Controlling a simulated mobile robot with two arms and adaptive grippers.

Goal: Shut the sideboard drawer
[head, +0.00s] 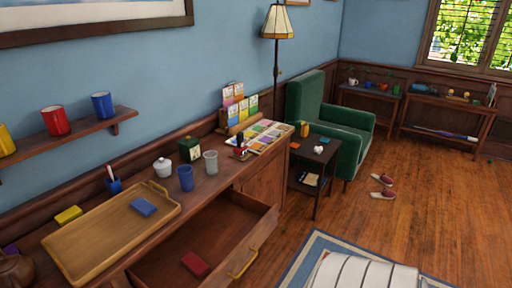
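The wooden sideboard (215,197) runs along the blue wall on the left. Its drawer (262,225) is pulled open and juts out toward the room. A brass handle (242,264) is on the drawer's front. A dark red block or book (195,264) lies inside the drawer near its front. The rest of the drawer floor that shows is bare. Neither of my grippers shows in the head view.
A wooden tray (84,250) with a blue object stands on the sideboard, beside blue and grey cups. A dark side table (318,150) and green armchair (345,155) are beyond it. A blue-bordered rug (317,245) lies in front. Slippers (382,187) lie on open floor.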

